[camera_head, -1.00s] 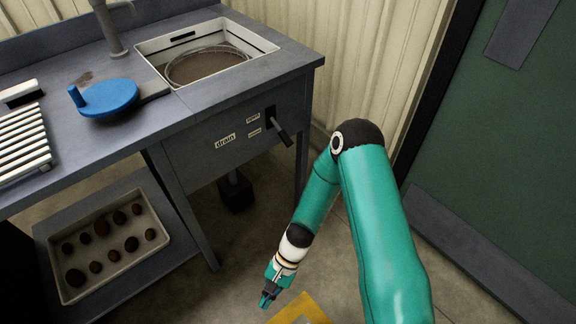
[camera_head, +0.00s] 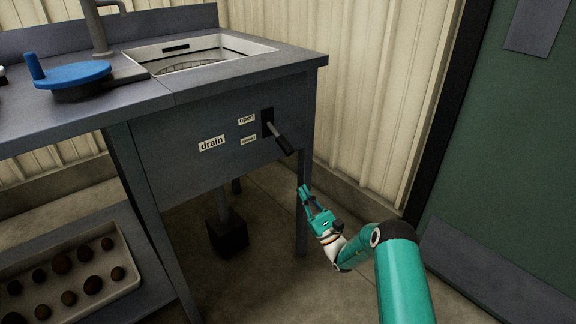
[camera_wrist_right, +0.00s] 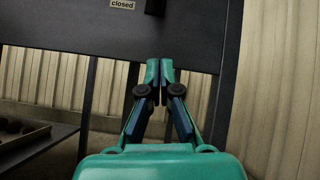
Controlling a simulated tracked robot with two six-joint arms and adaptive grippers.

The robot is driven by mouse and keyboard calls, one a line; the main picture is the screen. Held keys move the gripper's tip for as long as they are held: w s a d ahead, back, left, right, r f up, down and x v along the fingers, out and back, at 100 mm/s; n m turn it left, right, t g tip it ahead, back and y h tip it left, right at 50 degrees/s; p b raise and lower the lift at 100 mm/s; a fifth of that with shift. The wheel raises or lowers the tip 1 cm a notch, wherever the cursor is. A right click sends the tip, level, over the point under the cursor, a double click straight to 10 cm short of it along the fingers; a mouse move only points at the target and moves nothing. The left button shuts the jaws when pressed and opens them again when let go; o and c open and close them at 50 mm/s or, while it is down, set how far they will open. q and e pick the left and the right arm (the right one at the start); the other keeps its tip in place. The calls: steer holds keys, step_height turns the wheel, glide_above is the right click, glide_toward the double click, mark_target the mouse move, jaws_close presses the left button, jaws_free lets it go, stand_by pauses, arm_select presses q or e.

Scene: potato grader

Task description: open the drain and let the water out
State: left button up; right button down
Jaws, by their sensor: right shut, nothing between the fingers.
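The drain lever (camera_head: 280,138) is a dark handle coming out of a black slot plate on the grey front panel (camera_head: 180,165). It tilts downward, toward the right. Beside it are a "drain" label (camera_head: 211,143), an "open" label (camera_head: 247,119) above and a "closed" label (camera_head: 248,140) below. The closed label (camera_wrist_right: 122,4) also shows in the right wrist view, with the lower end of the dark lever (camera_wrist_right: 155,6) at the top edge. My right gripper (camera_head: 303,188) is shut and empty, below the lever and apart from it. My left gripper is not in view.
The sink basin (camera_head: 200,50) is set in the bench top above the panel. A blue crank disc (camera_head: 75,75) stands to its left. A tray (camera_head: 130,270) with several potatoes is on the lower shelf. A bench leg (camera_head: 302,225) stands close to my gripper.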

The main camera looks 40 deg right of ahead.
mark_target(289, 156)
steer(key=shift+w+a, duration=0.1)
steer(key=w+a+r+b, duration=0.1)
steer(key=w+r+b, duration=0.2)
steer(key=r, duration=0.7)
steer(key=shift+w+a, duration=0.35)
steer(key=shift+w, duration=0.8)
steer(key=shift+s+r+g+p, duration=0.2)
steer(key=shift+r+g+p, duration=0.2)
steer(key=shift+p, duration=0.45)
